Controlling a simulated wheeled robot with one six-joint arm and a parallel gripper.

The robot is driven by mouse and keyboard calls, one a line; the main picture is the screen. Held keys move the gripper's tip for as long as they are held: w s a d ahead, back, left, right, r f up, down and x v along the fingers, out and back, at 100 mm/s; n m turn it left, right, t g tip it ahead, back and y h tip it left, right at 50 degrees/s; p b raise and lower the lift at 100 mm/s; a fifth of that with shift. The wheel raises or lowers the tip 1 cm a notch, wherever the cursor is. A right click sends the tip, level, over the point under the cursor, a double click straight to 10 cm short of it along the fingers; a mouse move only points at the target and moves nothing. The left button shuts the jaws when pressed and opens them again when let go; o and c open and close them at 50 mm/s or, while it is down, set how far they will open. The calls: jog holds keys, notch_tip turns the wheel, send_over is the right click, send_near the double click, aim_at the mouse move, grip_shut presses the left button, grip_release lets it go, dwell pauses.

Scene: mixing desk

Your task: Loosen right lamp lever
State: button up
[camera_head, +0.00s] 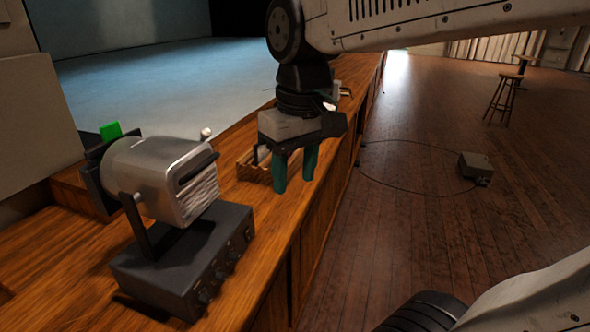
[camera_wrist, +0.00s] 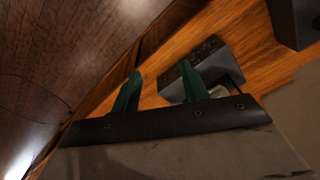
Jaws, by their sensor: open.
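A silver lamp (camera_head: 165,175) stands on a dark base box (camera_head: 195,262) with several knobs, on the wooden desk at left in the head view. A small pale ball-ended lever (camera_head: 206,133) sticks up at the lamp's top right. I cannot tell whether this is the right lamp's lever. My gripper (camera_head: 295,182) has green fingers, parted and empty, pointing down above the desk to the right of the lamp and apart from it. In the wrist view my gripper (camera_wrist: 160,72) has a dark box with knobs (camera_wrist: 205,62) beyond its fingers; no lever is clear there.
A wooden tray (camera_head: 254,172) sits on the desk behind my gripper. A bright green block (camera_head: 111,131) shows behind the lamp. The desk (camera_head: 262,222) drops off at its right edge to open wooden floor. A box with a cable (camera_head: 476,166) and a stool (camera_head: 503,92) stand there.

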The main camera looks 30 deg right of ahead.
jog(key=c, duration=0.4)
jog(key=shift+d, duration=0.3)
jog(key=c, duration=0.5)
jog(key=w+d+f+m, duration=0.1)
jog(key=w+d+f+m+y, duration=0.1)
jog(key=f+m, duration=0.1)
jog(key=shift+w+d+g+y, duration=0.15)
jog(key=shift+d+g+y, duration=0.15)
jog(key=shift+d+g, duration=0.1)
grip_shut()
jog(key=w+d+r+m+t+y, duration=0.2)
jog(key=w+m+t+y, duration=0.25)
jog(key=w+m, duration=0.6)
jog(key=w+d+r+m+t+y, duration=0.1)
jog(key=w+d+m+t+y, duration=0.15)
jog(key=w+m+t, duration=0.75)
jog(key=w+a+f+m+g, duration=0.3)
jog(key=w+a+m+g, duration=0.1)
jog(key=a, duration=0.5)
jog(key=shift+w+a+g, duration=0.15)
jog(key=shift+w+g, duration=0.6)
